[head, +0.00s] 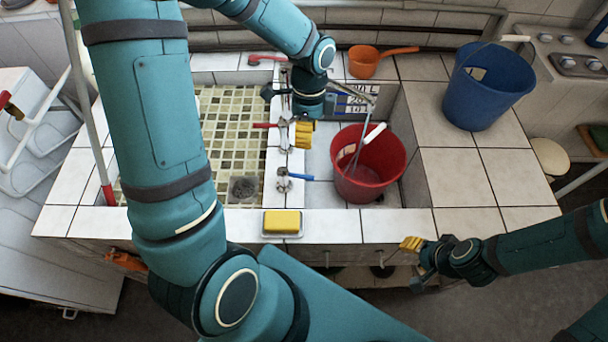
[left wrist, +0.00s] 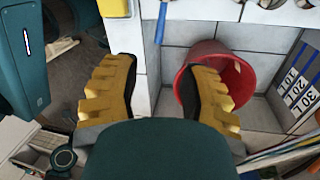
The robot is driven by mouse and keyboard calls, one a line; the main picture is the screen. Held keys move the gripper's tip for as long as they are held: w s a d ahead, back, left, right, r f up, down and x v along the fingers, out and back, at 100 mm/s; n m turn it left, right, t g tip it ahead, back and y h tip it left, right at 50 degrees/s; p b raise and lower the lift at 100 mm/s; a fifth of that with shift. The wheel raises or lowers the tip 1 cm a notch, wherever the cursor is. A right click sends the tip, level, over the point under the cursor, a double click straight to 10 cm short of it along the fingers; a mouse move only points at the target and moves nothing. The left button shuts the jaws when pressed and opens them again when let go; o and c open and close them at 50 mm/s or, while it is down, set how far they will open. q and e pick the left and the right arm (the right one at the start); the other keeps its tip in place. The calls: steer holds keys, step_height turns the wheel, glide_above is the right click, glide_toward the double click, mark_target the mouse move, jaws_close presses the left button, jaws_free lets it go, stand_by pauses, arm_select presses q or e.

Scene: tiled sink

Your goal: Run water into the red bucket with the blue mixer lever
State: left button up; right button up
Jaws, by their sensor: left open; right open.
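The red bucket (head: 350,187) stands in the right basin, its handle with a white grip (head: 374,133) resting across it. It also shows in the left wrist view (left wrist: 240,72), partly behind a finger. The blue mixer lever (head: 299,177) sits on a metal fitting on the divider, left of the bucket; its blue end shows in the left wrist view (left wrist: 161,22). My left gripper (head: 303,134) is above the divider, farther back than the blue lever. Its yellow fingers (left wrist: 160,68) are apart and empty. My right gripper (head: 415,250) is open at the basin's front right, away from the bucket.
A red lever (head: 265,126) is beside my left gripper. A marked board (head: 353,101) stands behind the bucket. A yellow sponge (head: 282,222) lies on the front ledge. A blue bucket (head: 488,85) stands on the right tiles, an orange pan (head: 364,62) at the back.

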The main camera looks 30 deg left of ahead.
mark_target(297, 175)
arm_select(q)
steer(key=f, duration=0.4)
steer(key=s+f+b, duration=0.1)
steer(key=f, duration=0.4)
steer(key=s+d+f, duration=0.1)
steer(key=f, duration=0.3)
steer(key=shift+s+f+b, duration=0.2)
steer(key=shift+f+b, duration=0.1)
steer(key=shift+b, duration=0.1)
steer(key=shift+o, duration=0.3)
jaws_close()
